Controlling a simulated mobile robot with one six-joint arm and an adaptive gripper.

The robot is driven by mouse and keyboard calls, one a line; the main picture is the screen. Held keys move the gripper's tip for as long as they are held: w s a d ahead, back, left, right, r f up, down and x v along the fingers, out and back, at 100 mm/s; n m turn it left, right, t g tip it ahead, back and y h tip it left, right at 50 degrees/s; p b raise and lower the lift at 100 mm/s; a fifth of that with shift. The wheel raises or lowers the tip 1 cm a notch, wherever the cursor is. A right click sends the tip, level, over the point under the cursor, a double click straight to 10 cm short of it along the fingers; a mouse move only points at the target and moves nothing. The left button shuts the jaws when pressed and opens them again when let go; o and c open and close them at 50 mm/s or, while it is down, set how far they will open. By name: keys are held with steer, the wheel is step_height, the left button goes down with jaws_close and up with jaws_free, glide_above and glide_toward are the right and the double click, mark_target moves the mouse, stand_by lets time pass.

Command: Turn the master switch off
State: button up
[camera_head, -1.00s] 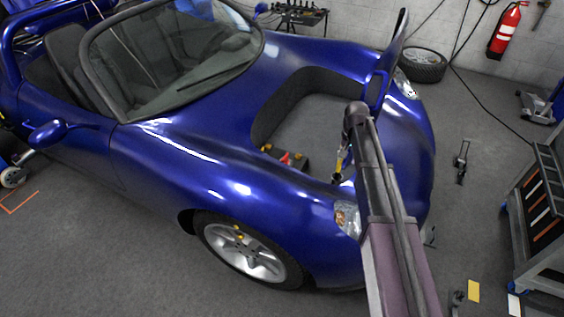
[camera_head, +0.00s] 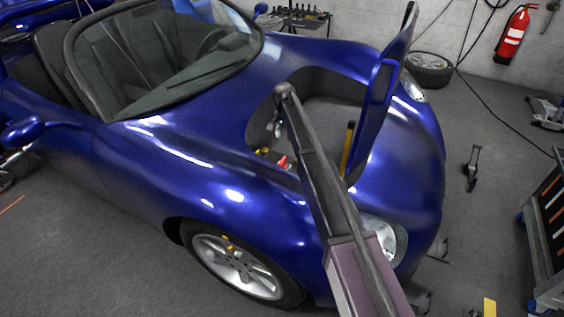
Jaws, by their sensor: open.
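The master switch looks to be the small red handle (camera_head: 283,162) in the open front bay of the blue car. It sits on a dark part at the bay's near edge, partly hidden by my arm. My gripper (camera_head: 276,130) hangs from the arm's end over the bay, above and slightly left of the red handle, and looks apart from it. It is open and seems empty, though its fingers are small and hard to make out. I cannot tell the handle's on or off position.
The raised blue front lid (camera_head: 385,85) stands right of my arm. A yellow upright piece (camera_head: 348,145) stands in the bay beside it. A small yellow part (camera_head: 262,152) is left of the red handle. The car's bodywork (camera_head: 190,150) surrounds the bay.

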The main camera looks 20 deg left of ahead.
mark_target(283, 160)
steer(key=shift+s+a, duration=0.15)
steer(key=shift+a, duration=0.05)
steer(key=shift+f, duration=0.15)
step_height(283, 160, down, 14)
steer(key=b, duration=1.3)
steer(key=shift+r+b, duration=0.25)
steer(key=shift+b, duration=0.15)
jaws_close()
steer(key=shift+d, duration=0.1)
